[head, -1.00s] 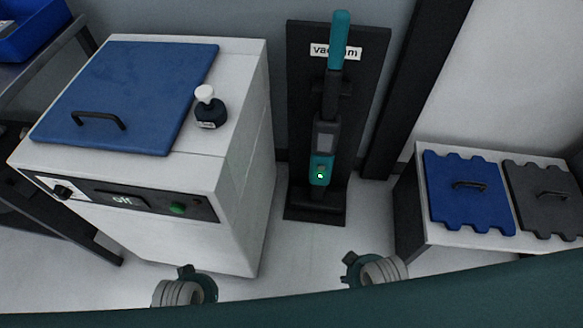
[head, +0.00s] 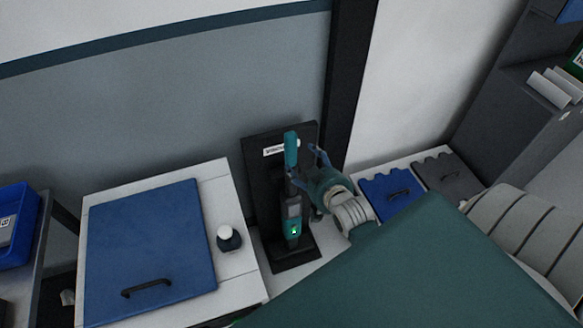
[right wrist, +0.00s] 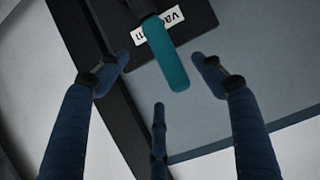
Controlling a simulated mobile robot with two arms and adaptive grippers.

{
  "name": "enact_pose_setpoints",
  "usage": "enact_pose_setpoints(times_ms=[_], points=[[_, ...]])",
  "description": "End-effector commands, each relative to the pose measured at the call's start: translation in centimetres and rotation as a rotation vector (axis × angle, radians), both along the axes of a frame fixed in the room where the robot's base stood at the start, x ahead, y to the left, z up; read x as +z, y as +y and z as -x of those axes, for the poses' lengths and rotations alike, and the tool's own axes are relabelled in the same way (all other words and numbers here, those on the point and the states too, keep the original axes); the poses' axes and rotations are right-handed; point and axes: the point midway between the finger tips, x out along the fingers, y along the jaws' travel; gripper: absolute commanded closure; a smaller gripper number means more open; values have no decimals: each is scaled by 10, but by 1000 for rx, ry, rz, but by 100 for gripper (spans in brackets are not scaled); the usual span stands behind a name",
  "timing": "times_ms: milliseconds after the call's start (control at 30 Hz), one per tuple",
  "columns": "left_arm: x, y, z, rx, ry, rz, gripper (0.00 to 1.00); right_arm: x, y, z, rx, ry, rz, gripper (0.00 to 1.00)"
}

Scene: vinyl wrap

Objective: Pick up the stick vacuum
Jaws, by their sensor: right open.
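The stick vacuum (head: 292,208) stands upright on a black stand (head: 262,190) with a white label. It has a teal handle at the top and a green light lower on its body. My right gripper (head: 314,160) is open and empty, close beside the handle on its right in the head view. In the right wrist view the teal handle (right wrist: 166,55) lies ahead between the spread fingers of the gripper (right wrist: 160,75), with no finger closed on it. My left gripper is not in view.
Blue (head: 385,196) and grey (head: 448,175) lids lie on a low unit to the right. A dark post rises behind.

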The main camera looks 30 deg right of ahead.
Motion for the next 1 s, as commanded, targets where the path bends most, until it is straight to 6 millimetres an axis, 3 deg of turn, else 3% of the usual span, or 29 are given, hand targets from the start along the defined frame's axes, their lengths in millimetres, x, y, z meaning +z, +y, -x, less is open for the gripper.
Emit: enact_pose_setpoints(times_ms=[33, 133, 400, 633, 1000], points=[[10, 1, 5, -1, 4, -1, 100, 17, -4, -2, -7, -19, 0, 32], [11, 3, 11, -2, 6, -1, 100, 25, -9, -9, -14, -40, 2, 32], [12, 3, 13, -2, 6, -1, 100, 8, -18, -47, -15, -44, 4, 32], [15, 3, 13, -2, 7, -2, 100, 0, -20, -61, -15, -40, 4, 32], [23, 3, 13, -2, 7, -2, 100, -21, -24, -99, -14, -41, 4, 32]])
